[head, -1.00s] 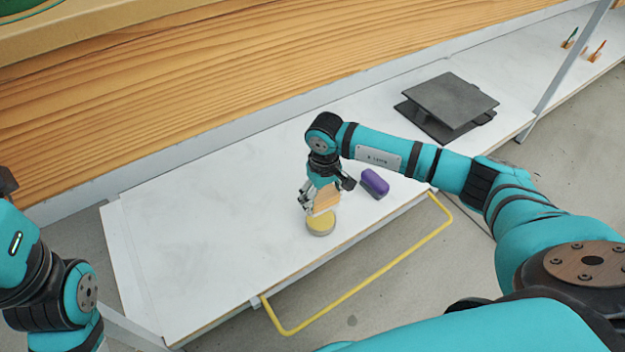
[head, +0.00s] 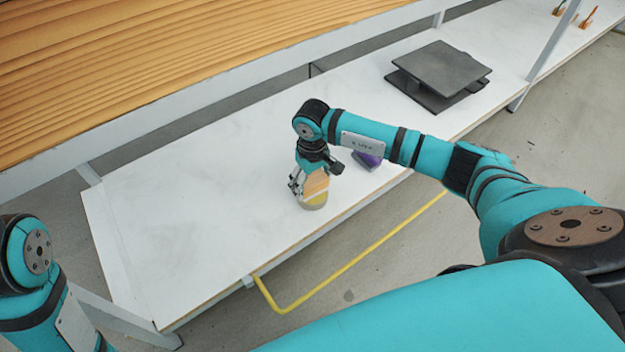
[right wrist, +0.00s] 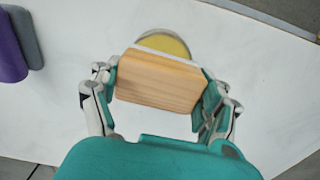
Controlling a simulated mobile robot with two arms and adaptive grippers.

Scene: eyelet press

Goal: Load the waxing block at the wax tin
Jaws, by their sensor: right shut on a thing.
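The waxing block is a wooden block (head: 316,184) with a pale strip along its lower edge. My right gripper (head: 311,186) is shut on it; in the right wrist view the fingers clasp the wooden block (right wrist: 160,82) from both sides. The wax tin (head: 313,203) is a low round tin with yellow wax, on the white table right below the block. In the right wrist view the tin (right wrist: 165,40) shows partly behind the block's pale edge. I cannot tell whether block and wax touch. My left arm shows at the left, its gripper out of view.
A purple block with a grey part (head: 366,160) lies just right of my right gripper, partly behind my arm; it shows in the right wrist view (right wrist: 10,48). A dark grey press-like plate (head: 441,70) stands farther right. A yellow rail (head: 350,262) runs along the front. The table's left is clear.

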